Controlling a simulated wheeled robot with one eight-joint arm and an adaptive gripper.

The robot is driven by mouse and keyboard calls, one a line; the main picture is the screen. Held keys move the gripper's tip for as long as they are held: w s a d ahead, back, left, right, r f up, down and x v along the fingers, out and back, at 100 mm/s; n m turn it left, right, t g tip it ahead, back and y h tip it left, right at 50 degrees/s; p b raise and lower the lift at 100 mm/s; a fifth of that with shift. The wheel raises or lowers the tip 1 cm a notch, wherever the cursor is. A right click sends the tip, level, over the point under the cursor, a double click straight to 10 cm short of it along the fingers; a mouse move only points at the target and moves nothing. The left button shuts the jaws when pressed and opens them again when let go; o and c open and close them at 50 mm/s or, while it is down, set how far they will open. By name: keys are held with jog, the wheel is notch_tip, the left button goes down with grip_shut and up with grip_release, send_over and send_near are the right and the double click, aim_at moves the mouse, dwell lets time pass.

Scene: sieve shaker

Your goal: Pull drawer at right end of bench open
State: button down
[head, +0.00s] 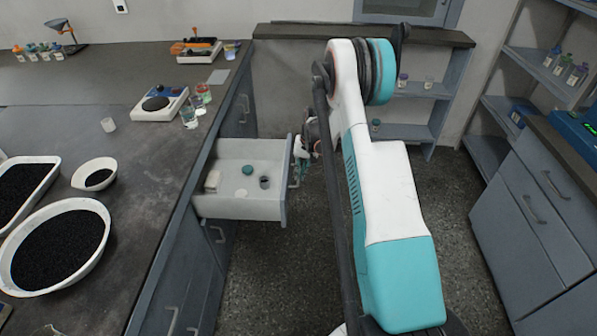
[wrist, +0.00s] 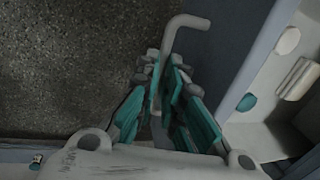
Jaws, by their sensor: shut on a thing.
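The drawer (head: 240,207) at the right end of the bench (head: 110,75) stands pulled out, with its white inside showing. In it lie a teal round lid, a small dark cup and a pale block. My gripper (head: 302,160) is at the drawer's front, partly hidden behind my arm in the head view. In the wrist view my gripper (wrist: 165,98) has its teal fingers shut around the grey bar handle (wrist: 185,22), whose bent end sticks out beyond them. The drawer's inside (wrist: 262,82) shows at the right there.
A scale (head: 160,103), glass beakers and bowls of black grains stand on the bench. Shelves (head: 420,90) stand at the back wall. A second cabinet (head: 530,200) is at the right. The speckled floor between is clear apart from my arm.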

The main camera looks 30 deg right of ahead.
jog(key=c, duration=1.7)
grip_release()
notch_tip(320, 180, up, 12)
jog(key=s+d, duration=0.1)
jog(key=d, duration=0.1)
jog(key=shift+s, duration=0.15)
jog(key=shift+f, duration=0.15)
